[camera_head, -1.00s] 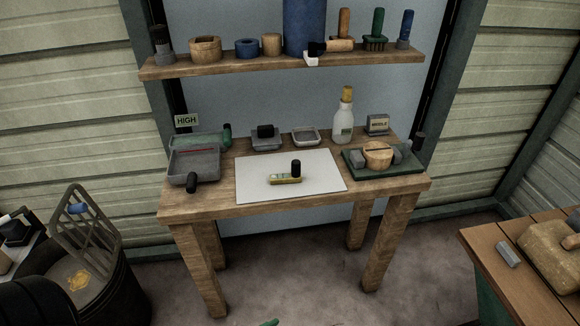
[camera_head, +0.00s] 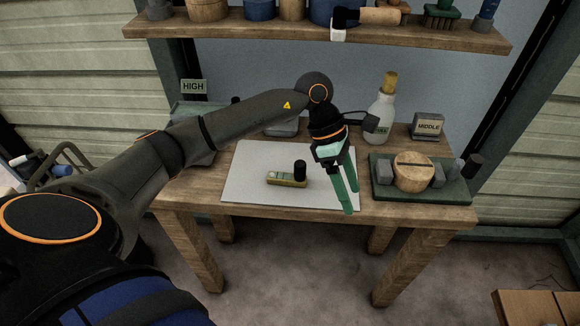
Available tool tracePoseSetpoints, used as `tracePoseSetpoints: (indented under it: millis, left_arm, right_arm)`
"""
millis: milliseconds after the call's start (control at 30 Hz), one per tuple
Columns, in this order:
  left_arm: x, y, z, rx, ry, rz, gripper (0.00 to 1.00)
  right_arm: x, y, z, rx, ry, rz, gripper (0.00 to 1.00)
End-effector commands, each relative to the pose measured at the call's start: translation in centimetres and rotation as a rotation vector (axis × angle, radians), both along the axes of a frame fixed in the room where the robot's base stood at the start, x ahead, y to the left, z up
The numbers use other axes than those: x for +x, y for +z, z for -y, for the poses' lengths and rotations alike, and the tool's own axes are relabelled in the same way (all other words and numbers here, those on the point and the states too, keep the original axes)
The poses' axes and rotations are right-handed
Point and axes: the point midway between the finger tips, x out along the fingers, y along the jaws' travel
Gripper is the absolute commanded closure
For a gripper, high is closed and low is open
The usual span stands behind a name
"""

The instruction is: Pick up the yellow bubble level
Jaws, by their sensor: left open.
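The yellow bubble level (camera_head: 284,180) lies flat on the white mat (camera_head: 244,190) on the wooden workbench. A small black cylinder (camera_head: 300,170) stands upright at its right end; I cannot tell whether it is on the level or just behind it. My left gripper (camera_head: 349,206) hangs over the right part of the mat, to the right of the level and apart from it. Its green fingers point down and are open, with nothing seen between them. My right gripper is not in view.
A green tray (camera_head: 402,196) with a round wooden block (camera_head: 413,172) sits at the right. A white bottle (camera_head: 381,112) and a MIDDLE sign (camera_head: 427,126) stand behind. A shelf (camera_head: 240,27) runs above. My left arm hides much of the bench's left side.

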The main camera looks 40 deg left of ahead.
Motion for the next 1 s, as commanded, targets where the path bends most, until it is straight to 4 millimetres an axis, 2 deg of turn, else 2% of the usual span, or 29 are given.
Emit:
tracePoseSetpoints:
  millis: [33,100,200,300,400,700,1000]
  left_arm:
    - [1.3,0.6,-3.4,0.134,-0.017,0.044,0.24]
    - [2.2,1.5,-7.3,0.287,-0.028,0.073,0.24]
    - [3.0,2.9,-11.3,0.44,-0.029,0.09,0.24]
    - [3.2,3.8,-13.4,0.521,-0.025,0.093,0.24]
    - [3.2,3.1,-14.2,0.549,-0.022,0.087,0.24]
    - [3.2,-2.0,-14.1,0.546,-0.023,0.088,0.24]
    - [3.2,-4.7,-14.1,0.544,-0.023,0.087,0.24]
  right_arm:
    - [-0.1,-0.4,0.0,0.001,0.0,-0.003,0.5]
    - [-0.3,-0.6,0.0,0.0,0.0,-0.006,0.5]
    - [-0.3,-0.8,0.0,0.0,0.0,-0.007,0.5]
    - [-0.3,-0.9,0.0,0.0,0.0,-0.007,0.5]
    - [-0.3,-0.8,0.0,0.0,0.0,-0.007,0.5]
    - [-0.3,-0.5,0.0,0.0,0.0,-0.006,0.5]
    - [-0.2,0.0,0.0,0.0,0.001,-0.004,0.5]
